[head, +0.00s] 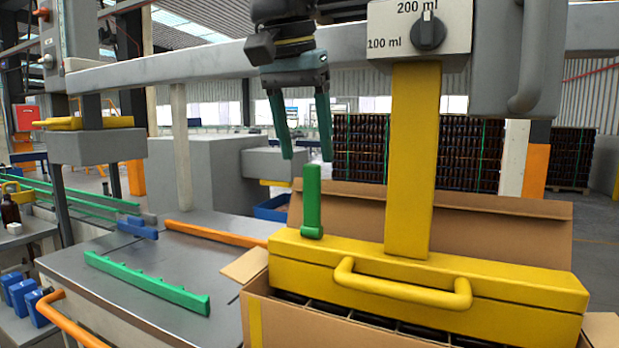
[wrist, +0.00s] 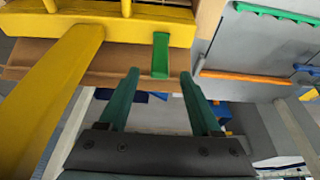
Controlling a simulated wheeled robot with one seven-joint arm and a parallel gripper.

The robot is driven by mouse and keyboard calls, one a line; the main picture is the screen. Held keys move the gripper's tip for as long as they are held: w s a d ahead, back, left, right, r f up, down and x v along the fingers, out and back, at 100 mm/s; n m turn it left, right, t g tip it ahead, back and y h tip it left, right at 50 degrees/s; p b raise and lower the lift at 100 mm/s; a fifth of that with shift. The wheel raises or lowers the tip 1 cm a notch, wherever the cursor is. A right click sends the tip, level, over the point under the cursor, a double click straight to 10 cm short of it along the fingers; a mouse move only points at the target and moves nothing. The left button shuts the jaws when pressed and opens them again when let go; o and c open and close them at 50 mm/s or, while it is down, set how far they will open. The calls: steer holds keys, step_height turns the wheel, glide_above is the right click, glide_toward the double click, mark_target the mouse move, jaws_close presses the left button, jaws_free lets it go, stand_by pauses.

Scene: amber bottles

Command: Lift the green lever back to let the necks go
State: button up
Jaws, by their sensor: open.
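The green lever (head: 312,200) stands upright at the left end of the yellow gripping head (head: 500,285). In the wrist view the lever (wrist: 160,55) shows beyond the fingertips, nearer the right one. My gripper (head: 307,157) is open and empty, its green fingers pointing down, with the tips just above the lever's top in the head view. The gripper also shows in the wrist view (wrist: 159,75). The yellow head, with its front handle (head: 400,290), sits over an open cardboard box (head: 310,325). The bottle necks are hidden under the head.
A yellow post (head: 415,160) rises from the head to a dial box (head: 385,25) marked 100 ml and 200 ml, right of my gripper. A green notched bar (head: 150,283) and an orange rail (head: 215,233) are on the grey table to the left. Crates of bottles stand behind.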

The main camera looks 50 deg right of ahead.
steer(key=shift+v, duration=2.1)
steer(key=w+a+f+n+t+y, duration=0.1)
steer(key=w+a+f+n, duration=0.3)
steer(key=w+a+f, duration=0.7)
steer(key=w+a+f+n+y, duration=0.1)
steer(key=w+a+f+n, duration=0.2)
steer(key=w+a+f, duration=0.55)
steer(key=w+a+f+n, duration=0.1)
steer(key=a+f+n, duration=0.2)
steer(key=a+f, duration=0.5)
steer(key=w+a+f+n+y, duration=0.1)
steer(key=a+f, duration=0.7)
steer(key=a, duration=0.8)
steer(key=w+n, duration=0.1)
steer(key=n, duration=0.1)
steer(key=shift+n, duration=0.4)
